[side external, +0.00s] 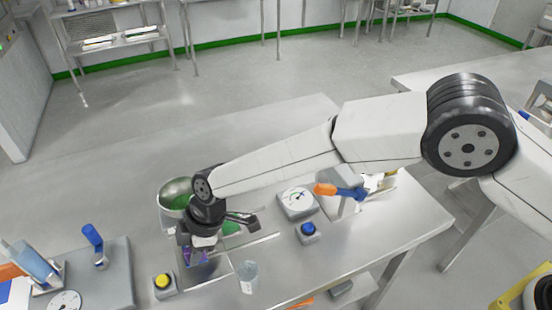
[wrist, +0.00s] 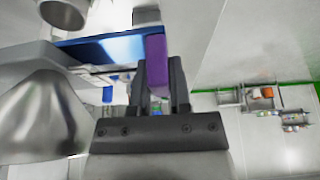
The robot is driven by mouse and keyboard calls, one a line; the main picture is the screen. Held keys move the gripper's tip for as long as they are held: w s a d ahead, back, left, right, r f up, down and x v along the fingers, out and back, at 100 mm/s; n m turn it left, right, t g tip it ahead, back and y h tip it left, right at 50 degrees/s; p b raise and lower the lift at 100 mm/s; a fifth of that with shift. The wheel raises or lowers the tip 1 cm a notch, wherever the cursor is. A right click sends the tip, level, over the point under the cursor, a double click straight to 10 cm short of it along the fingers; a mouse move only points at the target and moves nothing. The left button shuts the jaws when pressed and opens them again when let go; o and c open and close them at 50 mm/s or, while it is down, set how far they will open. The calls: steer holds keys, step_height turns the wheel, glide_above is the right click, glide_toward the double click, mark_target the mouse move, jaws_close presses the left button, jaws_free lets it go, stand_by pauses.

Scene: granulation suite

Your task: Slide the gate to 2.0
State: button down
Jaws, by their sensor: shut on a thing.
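My gripper (side external: 197,250) points down at the near left part of the steel bench in the side external view. In the wrist view my gripper (wrist: 161,66) has its two dark fingers on either side of a purple block (wrist: 156,48), which looks like the gate's handle. The purple block sits at the end of a blue-edged plate (wrist: 105,47), seemingly the gate. In the side external view only a little purple (side external: 188,256) shows below the fingers. No scale or 2.0 mark can be read in either view.
A steel bowl (side external: 172,186) with green inside stands behind my gripper. A clear beaker (side external: 248,282), a yellow button (side external: 163,281), a blue button (side external: 308,229) and a dial (side external: 298,203) stand around it. A steel cone (wrist: 40,118) is close by in the wrist view.

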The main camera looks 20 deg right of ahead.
steer(key=shift+a, duration=0.15)
steer(key=shift+a+r, duration=0.1)
steer(key=shift+a, duration=1.2)
steer(key=c, duration=0.6)
jaws_free()
steer(key=shift+o, duration=0.2)
steer(key=shift+d+r, duration=0.1)
steer(key=shift+v, duration=3.65)
steer(key=shift+d, duration=0.1)
